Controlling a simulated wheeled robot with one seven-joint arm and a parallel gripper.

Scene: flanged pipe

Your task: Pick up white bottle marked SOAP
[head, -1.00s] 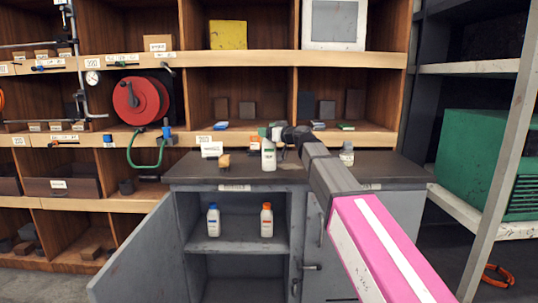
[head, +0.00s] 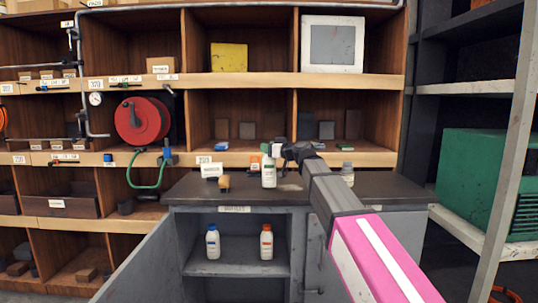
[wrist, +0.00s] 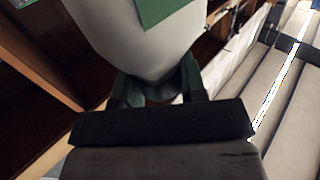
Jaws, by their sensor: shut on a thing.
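A white bottle with a green label (head: 269,173) is at the front of the dark countertop, left of my arm. The label is too small to read. My gripper (head: 272,153) is shut on its top end, and the bottle hangs upright from it. It looks slightly raised off the counter. In the wrist view the white bottle body (wrist: 135,40) fills the top, with part of its green label. The green fingers of my gripper (wrist: 158,85) close on the bottle's narrow end, and they hide the cap.
In the open cabinet below stand a blue-capped bottle (head: 213,242) and an orange-capped bottle (head: 266,242). Shelves rise behind.

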